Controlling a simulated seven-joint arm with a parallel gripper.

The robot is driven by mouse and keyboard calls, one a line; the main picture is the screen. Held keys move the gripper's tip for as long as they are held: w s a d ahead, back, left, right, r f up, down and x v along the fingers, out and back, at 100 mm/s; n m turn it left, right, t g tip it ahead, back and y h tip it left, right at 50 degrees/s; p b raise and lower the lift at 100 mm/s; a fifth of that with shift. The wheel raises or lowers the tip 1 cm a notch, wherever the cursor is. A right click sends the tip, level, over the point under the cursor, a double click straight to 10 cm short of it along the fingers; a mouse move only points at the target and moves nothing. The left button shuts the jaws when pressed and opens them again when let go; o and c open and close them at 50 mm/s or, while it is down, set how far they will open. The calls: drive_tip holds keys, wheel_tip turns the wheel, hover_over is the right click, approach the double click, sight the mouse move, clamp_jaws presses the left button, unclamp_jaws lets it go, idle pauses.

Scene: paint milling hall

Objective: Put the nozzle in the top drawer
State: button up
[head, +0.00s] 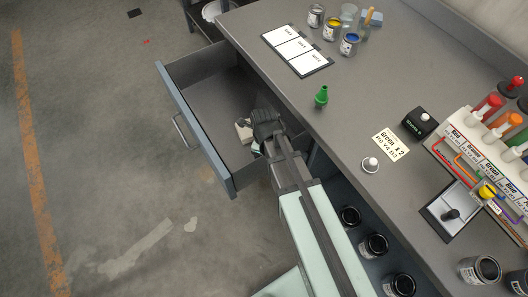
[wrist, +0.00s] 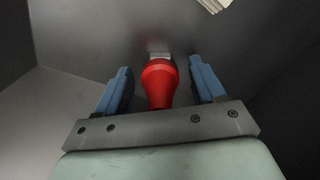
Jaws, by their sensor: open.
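My gripper (head: 264,122) is inside the open top drawer (head: 170,84), near its right part. In the wrist view its two blue fingers (wrist: 160,88) are apart. A red nozzle (wrist: 160,85) with a grey end is between them, with a gap on each side, against the drawer's grey floor. I cannot tell whether it touches the floor. In the head view my arm hides this red nozzle. A green nozzle (head: 321,97) stands upright on the bench top, right of the drawer.
A pale block (head: 243,132) lies in the drawer beside my gripper. The bench (head: 345,105) carries a clipboard (head: 297,50), paint cans, a card (head: 391,144) and a rack of coloured bottles (head: 480,135). Dark jars (head: 374,245) stand below the bench edge. The drawer's left part is empty.

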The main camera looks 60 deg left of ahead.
wheel_tip(320, 180, up, 12)
drive_tip(key=shift+r, duration=0.1)
idle(0.6)
